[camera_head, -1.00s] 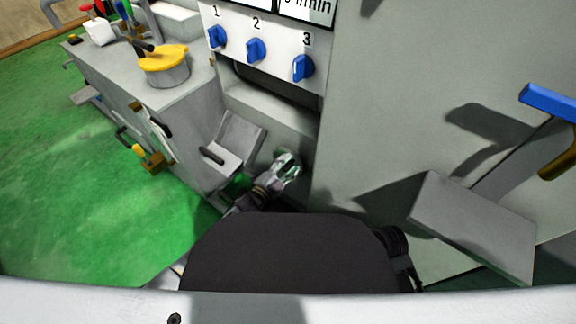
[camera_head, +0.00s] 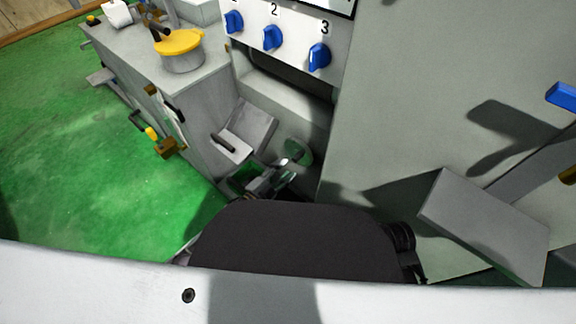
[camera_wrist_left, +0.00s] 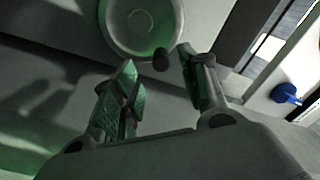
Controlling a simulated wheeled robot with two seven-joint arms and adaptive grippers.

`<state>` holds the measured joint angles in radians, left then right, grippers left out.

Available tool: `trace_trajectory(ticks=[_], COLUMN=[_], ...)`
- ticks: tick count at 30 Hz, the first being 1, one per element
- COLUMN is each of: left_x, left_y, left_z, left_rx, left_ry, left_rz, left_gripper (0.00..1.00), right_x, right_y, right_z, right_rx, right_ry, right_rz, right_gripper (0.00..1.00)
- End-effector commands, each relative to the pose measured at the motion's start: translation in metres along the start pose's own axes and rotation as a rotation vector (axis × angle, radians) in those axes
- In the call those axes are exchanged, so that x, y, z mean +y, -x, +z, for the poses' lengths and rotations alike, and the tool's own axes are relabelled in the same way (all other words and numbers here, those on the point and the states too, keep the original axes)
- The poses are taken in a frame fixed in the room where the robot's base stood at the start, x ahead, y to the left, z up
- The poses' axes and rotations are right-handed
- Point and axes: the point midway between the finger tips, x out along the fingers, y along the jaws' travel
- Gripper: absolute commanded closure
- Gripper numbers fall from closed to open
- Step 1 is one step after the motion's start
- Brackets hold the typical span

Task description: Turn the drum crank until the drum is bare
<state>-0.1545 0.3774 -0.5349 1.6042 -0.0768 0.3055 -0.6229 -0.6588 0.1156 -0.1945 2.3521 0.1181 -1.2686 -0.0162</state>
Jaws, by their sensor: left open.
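A pale round disc (camera_wrist_left: 140,22) with a small dark knob (camera_wrist_left: 161,60) on its lower edge shows in the left wrist view; it looks like the drum crank. In the head view the disc (camera_head: 299,151) is greenish and sits in the recess below the numbered panel. My left gripper (camera_wrist_left: 160,84) is open, its green-padded fingers spread on either side of the knob in the picture. I cannot tell whether they touch it. In the head view the gripper (camera_head: 277,176) is small and partly hidden by my own dark body part. My right gripper is not in view. I cannot make out the drum's surface.
A panel with blue knobs (camera_head: 318,57) stands above the recess. A tilted grey tray with a dark handle (camera_head: 224,143) is left of the disc. A yellow-lidded pot (camera_head: 181,45) stands on the cabinet. A grey slanted box (camera_head: 482,229) is at the right. Green floor at left is clear.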

Motion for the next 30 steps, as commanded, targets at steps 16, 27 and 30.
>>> trace_trajectory(ticks=[16,27,30], left_x=[0.0,0.0,0.0], left_y=[0.033,0.033,0.032], left_z=[0.0,0.0,0.001], left_rx=[0.0,0.0,0.002], left_ry=[-0.001,-0.001,-0.003], left_rz=[0.001,0.0,-0.002], left_gripper=[0.56,0.56,0.56], right_x=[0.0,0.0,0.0], right_y=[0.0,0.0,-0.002], right_z=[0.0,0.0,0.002], right_rx=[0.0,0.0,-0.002], right_ry=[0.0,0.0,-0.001], right_rz=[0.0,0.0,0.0], right_gripper=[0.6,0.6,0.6])
